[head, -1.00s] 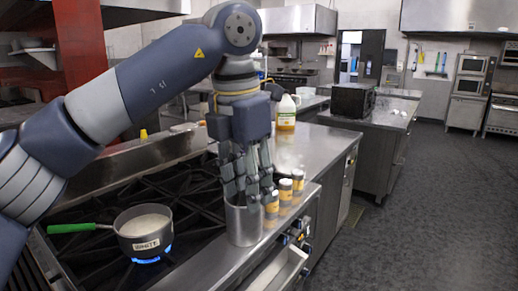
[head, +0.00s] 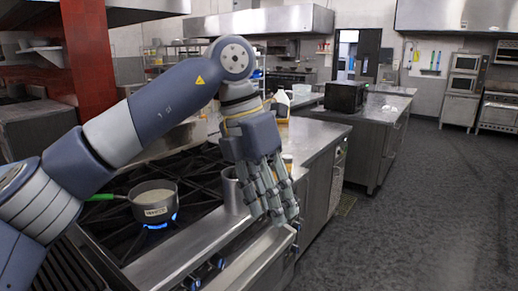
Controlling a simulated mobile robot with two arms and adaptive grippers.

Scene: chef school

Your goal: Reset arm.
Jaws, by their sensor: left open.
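My left arm comes in from the left and reaches over the stove. My left gripper (head: 277,216) is open and empty, its fingers pointing down and to the right, over the counter's front edge. A steel canister (head: 231,191) stands on the counter just left of the fingers and is partly hidden by them. Orange-labelled jars are mostly hidden behind the gripper; one top (head: 287,159) shows. My right gripper is not in view.
A saucepan (head: 154,212) with a green handle and pale contents sits over a blue flame on the stove (head: 110,235). A bottle (head: 281,103) stands farther back. A black box (head: 345,97) is on the far counter. The floor at right is clear.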

